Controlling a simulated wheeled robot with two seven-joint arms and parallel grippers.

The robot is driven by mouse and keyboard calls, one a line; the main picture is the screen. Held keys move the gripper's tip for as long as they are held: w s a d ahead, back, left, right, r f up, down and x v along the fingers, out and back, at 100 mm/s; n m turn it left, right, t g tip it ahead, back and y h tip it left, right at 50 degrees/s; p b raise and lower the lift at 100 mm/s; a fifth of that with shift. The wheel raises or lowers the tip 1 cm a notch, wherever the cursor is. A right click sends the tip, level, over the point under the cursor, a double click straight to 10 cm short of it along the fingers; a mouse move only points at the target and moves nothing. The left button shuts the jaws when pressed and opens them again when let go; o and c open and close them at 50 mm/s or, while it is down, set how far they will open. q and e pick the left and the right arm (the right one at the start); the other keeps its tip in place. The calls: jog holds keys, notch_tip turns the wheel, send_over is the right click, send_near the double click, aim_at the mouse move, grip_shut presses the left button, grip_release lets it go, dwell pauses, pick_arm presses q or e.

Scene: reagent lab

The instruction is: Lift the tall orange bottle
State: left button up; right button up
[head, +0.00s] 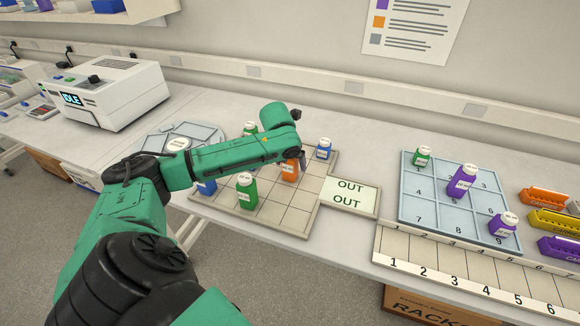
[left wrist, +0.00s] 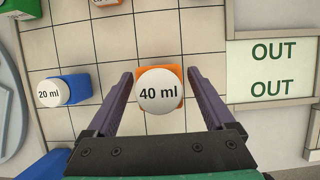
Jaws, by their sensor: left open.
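The tall orange bottle (head: 289,172) stands upright on the tiled tray (head: 272,215), partly hidden by my left arm in the head view. In the left wrist view its white cap reads "40 ml", and orange body (left wrist: 176,73) shows around the cap. My left gripper (left wrist: 160,73) is open, with one finger on each side of the bottle. A small gap shows between the cap and each finger. The fingertips (head: 303,160) are mostly hidden behind the arm in the head view. My right gripper is not in view.
On the same tray are green bottles (head: 246,192), a blue bottle (head: 323,150) and another blue bottle labelled "20 ml" (left wrist: 75,89). An "OUT" plate (head: 349,196) adjoins the tray. A numbered blue rack (head: 420,205) with bottles stands to the right.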

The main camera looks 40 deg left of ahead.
pick_arm(q)
grip_shut()
jog(key=shift+r, duration=0.1)
